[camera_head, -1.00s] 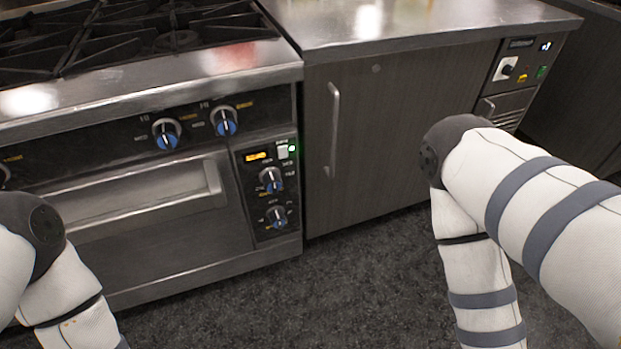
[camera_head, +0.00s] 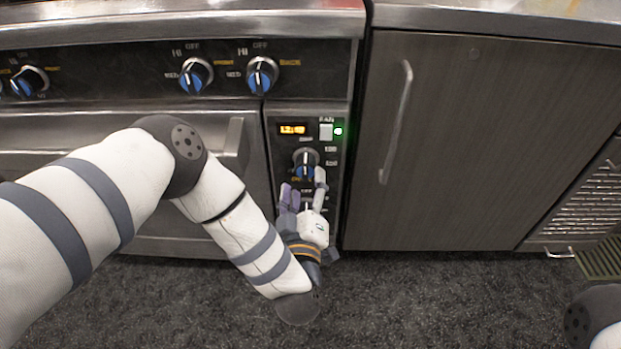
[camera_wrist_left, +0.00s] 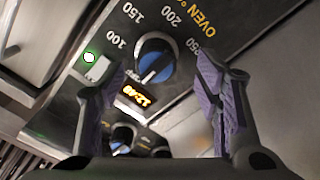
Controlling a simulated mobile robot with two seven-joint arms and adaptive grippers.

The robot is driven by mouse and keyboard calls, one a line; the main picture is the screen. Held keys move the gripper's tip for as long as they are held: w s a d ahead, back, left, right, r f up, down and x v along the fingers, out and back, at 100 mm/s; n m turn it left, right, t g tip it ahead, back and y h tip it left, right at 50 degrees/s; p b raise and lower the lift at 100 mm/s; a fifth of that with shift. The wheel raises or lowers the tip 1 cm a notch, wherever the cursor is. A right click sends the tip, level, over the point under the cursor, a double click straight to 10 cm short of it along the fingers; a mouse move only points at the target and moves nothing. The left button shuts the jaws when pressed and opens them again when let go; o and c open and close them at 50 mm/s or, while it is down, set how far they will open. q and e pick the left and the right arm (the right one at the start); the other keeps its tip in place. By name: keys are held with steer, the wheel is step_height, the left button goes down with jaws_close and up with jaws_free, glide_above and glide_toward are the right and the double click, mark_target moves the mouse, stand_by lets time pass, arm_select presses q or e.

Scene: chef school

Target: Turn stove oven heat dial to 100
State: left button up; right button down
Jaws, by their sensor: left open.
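The oven heat dial (camera_head: 306,158) is a blue-faced knob with a metal rim on the stove's black control panel, just under the orange display. In the left wrist view the dial (camera_wrist_left: 155,60) shows large, with 100, 150, 200 and 250 printed around it and "OVEN" beside it. Its exact setting is hard to read. My left gripper (camera_head: 304,187) is open in front of the panel. In the left wrist view its purple-padded fingers (camera_wrist_left: 160,72) stand either side of the dial, with no clear contact. The lower panel dial is hidden behind this gripper. My right gripper is out of view.
The display (camera_head: 293,129) and a pale fan switch (camera_head: 326,131) with a green light sit above the dial. Burner knobs (camera_head: 262,75) line the stove front. The oven door handle (camera_head: 235,140) is left of the panel, a cabinet handle (camera_head: 396,120) to its right.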

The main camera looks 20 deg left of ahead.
mark_target(306, 175)
arm_select(q)
steer(key=x, duration=0.5)
steer(key=shift+w+r, duration=0.2)
steer(key=shift+r, duration=0.05)
steer(key=shift+c, duration=0.3)
steer(key=c, duration=1.1)
